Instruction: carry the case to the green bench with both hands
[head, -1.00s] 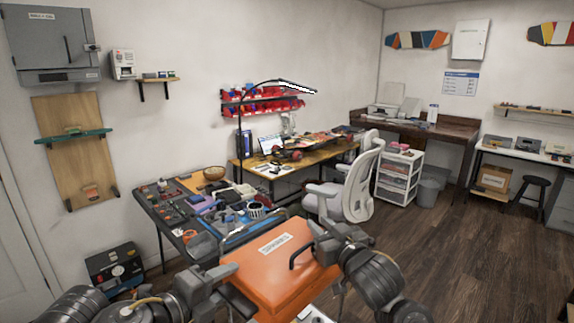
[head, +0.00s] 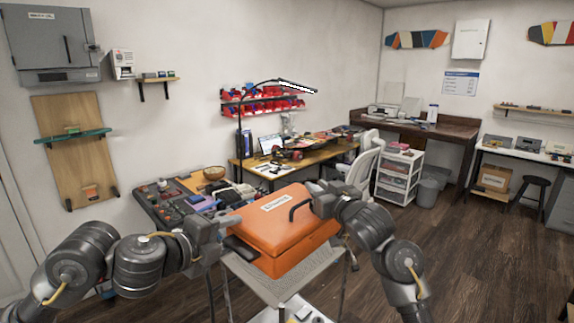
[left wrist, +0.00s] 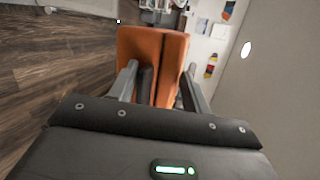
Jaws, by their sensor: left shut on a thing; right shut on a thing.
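The orange case (head: 285,235), with a white label on its lid, is in front of me in the head view, its lid shut. It is over a grey stand, and I cannot tell whether they touch. My left gripper (head: 224,241) is shut on its left side, at a dark handle. In the left wrist view the case (left wrist: 150,50) lies between and beyond the fingers (left wrist: 158,85). My right gripper (head: 318,202) is shut on its right side; the contact is partly hidden. No bench shows as plainly green; the nearest workbench (head: 150,208) is behind the case, crowded with tools.
The grey stand (head: 277,290) is under the case. A white office chair (head: 365,165) stands beyond my right gripper, with a white drawer cart (head: 398,178) behind it. A wooden desk (head: 270,172) holds a laptop. The floor at right is open.

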